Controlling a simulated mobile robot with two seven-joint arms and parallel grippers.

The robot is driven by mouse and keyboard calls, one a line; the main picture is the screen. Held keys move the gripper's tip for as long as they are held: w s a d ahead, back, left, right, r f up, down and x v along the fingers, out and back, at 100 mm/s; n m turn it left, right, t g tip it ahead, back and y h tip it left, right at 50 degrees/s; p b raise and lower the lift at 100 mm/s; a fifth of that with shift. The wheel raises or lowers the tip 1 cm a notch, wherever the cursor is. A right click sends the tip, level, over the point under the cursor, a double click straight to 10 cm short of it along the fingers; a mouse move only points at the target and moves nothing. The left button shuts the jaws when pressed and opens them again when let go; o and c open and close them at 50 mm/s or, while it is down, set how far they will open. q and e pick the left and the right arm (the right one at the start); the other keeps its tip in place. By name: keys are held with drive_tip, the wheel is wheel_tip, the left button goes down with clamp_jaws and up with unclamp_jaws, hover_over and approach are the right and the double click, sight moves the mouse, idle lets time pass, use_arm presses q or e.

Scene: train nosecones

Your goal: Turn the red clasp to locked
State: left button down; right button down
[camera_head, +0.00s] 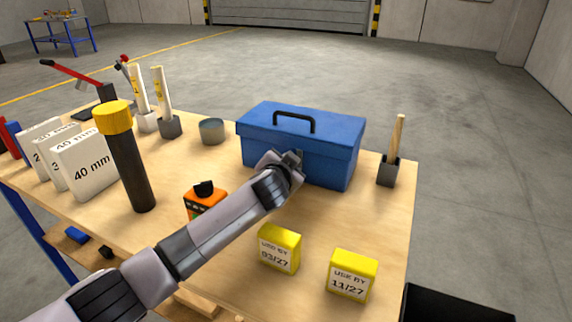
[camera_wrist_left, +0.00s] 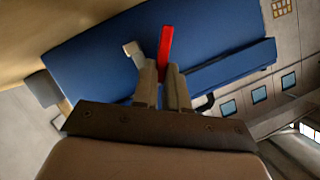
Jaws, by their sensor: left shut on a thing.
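The blue toolbox (camera_head: 335,169) stands with its lid down at the back right of the workbench. My left gripper (camera_head: 293,158) is at the toolbox's front face and hides the clasp in the head view. In the left wrist view the red clasp (camera_wrist_left: 165,42) sticks out from between my left gripper's fingertips (camera_wrist_left: 162,72), which are closed together on it. A pale grey bracket (camera_wrist_left: 133,52) sits beside the clasp on the blue front (camera_wrist_left: 100,60). The clasp's lower part is hidden by the fingers. My right gripper is in neither view.
An orange box (camera_head: 205,204) and a yellow-capped black cylinder (camera_head: 128,165) stand left of my arm. Two yellow "USE BY" boxes (camera_head: 279,250) (camera_head: 352,277) are in front. A grey holder with a stick (camera_head: 388,172) is right of the toolbox. White "40 mm" blocks (camera_head: 85,165) stand far left.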

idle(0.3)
use_arm(q)
drive_tip(key=c, duration=1.2)
unclamp_jaws()
drive_tip(key=shift+f, duration=0.1)
drive_tip(key=shift+o, duration=0.2)
